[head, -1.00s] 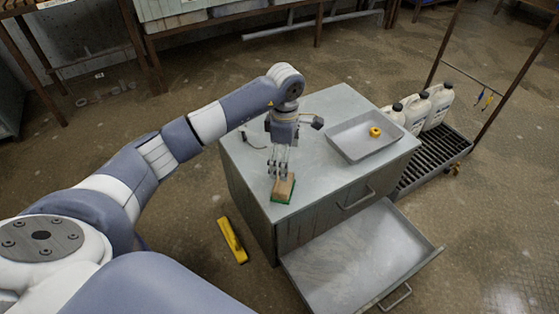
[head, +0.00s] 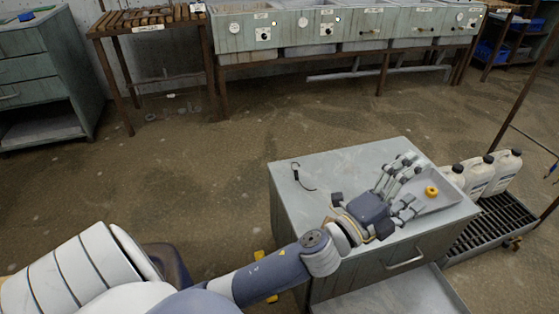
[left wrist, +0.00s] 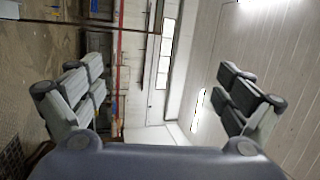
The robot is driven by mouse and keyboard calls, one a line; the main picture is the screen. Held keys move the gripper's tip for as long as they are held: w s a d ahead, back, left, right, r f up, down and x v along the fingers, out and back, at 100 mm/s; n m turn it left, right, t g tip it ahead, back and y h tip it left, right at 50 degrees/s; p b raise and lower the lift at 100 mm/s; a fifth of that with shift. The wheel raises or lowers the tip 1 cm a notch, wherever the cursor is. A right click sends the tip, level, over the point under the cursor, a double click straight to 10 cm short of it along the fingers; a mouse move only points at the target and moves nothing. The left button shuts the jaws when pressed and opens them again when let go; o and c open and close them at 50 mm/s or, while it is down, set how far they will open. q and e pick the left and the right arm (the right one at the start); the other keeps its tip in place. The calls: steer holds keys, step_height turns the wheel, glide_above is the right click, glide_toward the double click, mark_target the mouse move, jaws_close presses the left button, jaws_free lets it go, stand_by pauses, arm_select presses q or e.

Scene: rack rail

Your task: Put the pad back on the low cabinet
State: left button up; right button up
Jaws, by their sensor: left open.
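The low cabinet (head: 325,172) stands right of centre in the head view, with its grey top partly covered by my left arm. I do not see the pad now; the front left part of the top, where it stood earlier, is behind my arm. My left gripper (head: 398,183) is open and raised over the cabinet, its fingers pointing away and overlapping the tray in the picture. In the left wrist view the spread fingers (left wrist: 160,100) have nothing between them, only wall and ceiling behind. My right gripper is out of view.
A grey tray (head: 447,196) with a yellow ring (head: 431,191) is on the cabinet top, and a thin dark hook-like item (head: 301,176) lies at its back left. A drawer (head: 400,295) stands open in front. White jugs (head: 479,176) stand on a grated rack at right.

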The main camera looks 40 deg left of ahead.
arm_select(q)
steer(key=s+a+f+n+g+y, duration=0.45)
steer(key=a+f+n, duration=0.2)
steer(key=f, duration=0.25)
steer(key=s+a+f+n+g+y, duration=0.4)
steer(key=s+a+f+n, duration=0.15)
steer(key=f+n, duration=0.3)
steer(key=s+d+f+n+g+h, duration=0.1)
steer(key=s+f+g, duration=0.3)
steer(key=s, duration=0.5)
steer(key=s+d+f+n+g, duration=0.1)
steer(key=s+f+g, duration=0.3)
steer(key=s, duration=0.6)
steer(key=shift+d+f+n+h, duration=0.25)
steer(key=shift+f+n+h, duration=0.1)
steer(key=shift+f+n, duration=0.4)
steer(key=shift+s, duration=0.1)
